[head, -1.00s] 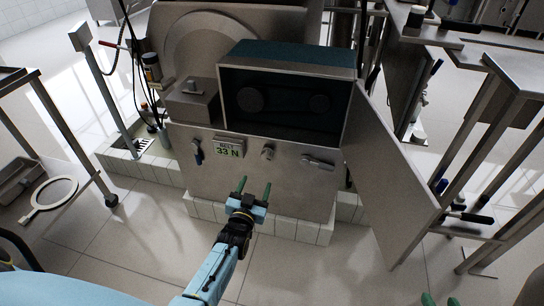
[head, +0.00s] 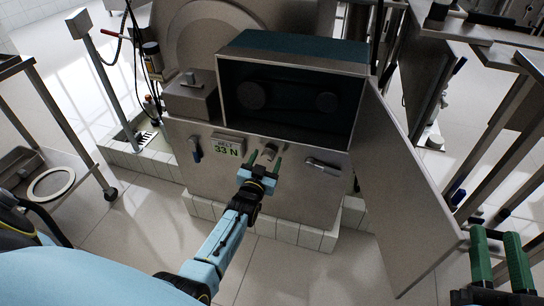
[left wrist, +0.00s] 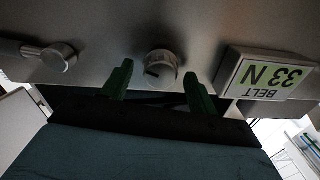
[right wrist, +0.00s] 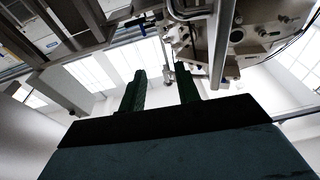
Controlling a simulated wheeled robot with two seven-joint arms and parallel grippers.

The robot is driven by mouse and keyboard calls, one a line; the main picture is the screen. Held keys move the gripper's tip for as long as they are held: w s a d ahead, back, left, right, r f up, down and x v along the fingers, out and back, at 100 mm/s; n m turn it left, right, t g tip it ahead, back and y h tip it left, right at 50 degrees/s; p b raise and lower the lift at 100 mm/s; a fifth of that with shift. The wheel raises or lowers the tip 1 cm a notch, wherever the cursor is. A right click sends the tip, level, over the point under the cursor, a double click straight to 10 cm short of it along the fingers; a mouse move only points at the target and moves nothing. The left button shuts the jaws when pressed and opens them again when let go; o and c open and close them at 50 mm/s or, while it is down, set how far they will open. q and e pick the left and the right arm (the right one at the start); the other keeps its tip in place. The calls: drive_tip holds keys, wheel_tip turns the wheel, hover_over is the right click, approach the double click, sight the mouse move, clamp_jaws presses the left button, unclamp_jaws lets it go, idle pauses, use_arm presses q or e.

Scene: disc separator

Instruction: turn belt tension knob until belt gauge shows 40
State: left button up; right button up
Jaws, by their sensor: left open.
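The belt tension knob (head: 268,150) is a small round metal knob on the front panel of the machine. It also shows in the left wrist view (left wrist: 161,66), with a dark mark on its face. The belt gauge (head: 227,147) to its left in the head view reads 33 N; it appears upside down in the left wrist view (left wrist: 268,76). My left gripper (head: 263,163) is open, its green fingers pointing at the panel on either side of the knob's line, apparently short of it. My right gripper (head: 500,258) is open and empty at the lower right, away from the panel.
An open belt housing (head: 290,95) with two dark pulleys sits above the knob. Its metal door (head: 405,185) hangs open to the right.

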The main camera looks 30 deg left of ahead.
use_arm(q)
drive_tip(key=shift+w+a, duration=0.15)
drive_tip(key=shift+w, duration=0.45)
use_arm(e)
drive_tip(key=shift+w+r+t, duration=0.15)
drive_tip(key=shift+r+t, duration=0.35)
drive_tip(key=shift+r, duration=0.2)
use_arm(q)
drive_tip(key=c, duration=1)
drive_tip(key=shift+m, duration=0.3)
